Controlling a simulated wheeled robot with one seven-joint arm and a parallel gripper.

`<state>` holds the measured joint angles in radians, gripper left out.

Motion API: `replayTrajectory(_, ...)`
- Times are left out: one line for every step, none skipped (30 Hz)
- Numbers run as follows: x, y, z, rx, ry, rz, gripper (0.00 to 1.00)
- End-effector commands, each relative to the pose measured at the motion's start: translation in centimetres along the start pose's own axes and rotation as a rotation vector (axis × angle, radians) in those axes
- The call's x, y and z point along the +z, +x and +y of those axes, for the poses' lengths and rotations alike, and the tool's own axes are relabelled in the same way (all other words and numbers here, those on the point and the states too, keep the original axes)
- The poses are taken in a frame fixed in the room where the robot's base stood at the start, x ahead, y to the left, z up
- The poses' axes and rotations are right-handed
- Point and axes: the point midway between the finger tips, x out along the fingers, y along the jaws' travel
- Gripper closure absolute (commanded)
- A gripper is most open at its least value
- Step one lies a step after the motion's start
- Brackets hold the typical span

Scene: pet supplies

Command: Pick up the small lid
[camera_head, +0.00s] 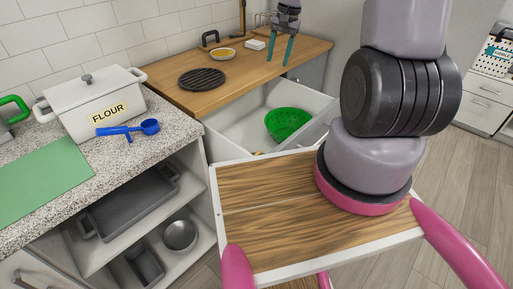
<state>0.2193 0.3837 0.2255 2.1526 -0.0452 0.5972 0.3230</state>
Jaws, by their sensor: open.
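My gripper (278,48) is at the top centre of the head view, with two teal fingers pointing down and spread apart. It is empty and appears over or in front of the wooden counter's right part. I cannot surely tell which thing is the small lid. My gripper is right of both and touches neither.
The wooden counter (165,80) bears a black round grate (202,79), a bowl with yellow contents (222,54) and a small white block (254,44). An open drawer (236,133) holds a green colander (287,122).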

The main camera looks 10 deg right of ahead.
Motion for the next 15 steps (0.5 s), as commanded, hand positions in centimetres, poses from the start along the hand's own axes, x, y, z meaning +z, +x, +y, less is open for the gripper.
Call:
replayTrajectory(-0.4, 3.0, 0.3, 0.006, 0.02, -0.039, 0.46)
replayTrajectory(-0.5, 4.5, 0.3, 0.008, 0.032, -0.06, 0.46)
replayTrajectory(-0.7, 6.6, 0.5, 0.009, 0.047, -0.083, 0.46)
replayTrajectory(-0.7, 8.2, 0.6, 0.01, 0.061, -0.104, 0.46)
replayTrajectory(-0.7, 9.8, 0.7, 0.009, 0.073, -0.122, 0.46)
replayTrajectory(-0.5, 12.0, 0.8, 0.008, 0.09, -0.148, 0.46)
replayTrajectory(-0.4, 13.6, 1.0, 0.008, 0.105, -0.168, 0.46)
replayTrajectory(-0.3, 15.2, 1.2, 0.006, 0.118, -0.185, 0.46)
replayTrajectory(0.2, 17.2, 1.4, 0.004, 0.137, -0.212, 0.46)
replayTrajectory(0.4, 18.7, 1.5, 0.001, 0.151, -0.228, 0.46)
replayTrajectory(0.7, 20.1, 1.6, -0.001, 0.165, -0.246, 0.46)
replayTrajectory(1.2, 21.9, 1.8, -0.004, 0.184, -0.267, 0.46)
replayTrajectory(1.6, 23.1, 1.9, -0.007, 0.196, -0.281, 0.46)
replayTrajectory(2.0, 24.2, 2.0, -0.009, 0.207, -0.296, 0.46)
replayTrajectory(2.4, 25.5, 2.2, -0.012, 0.224, -0.312, 0.46)
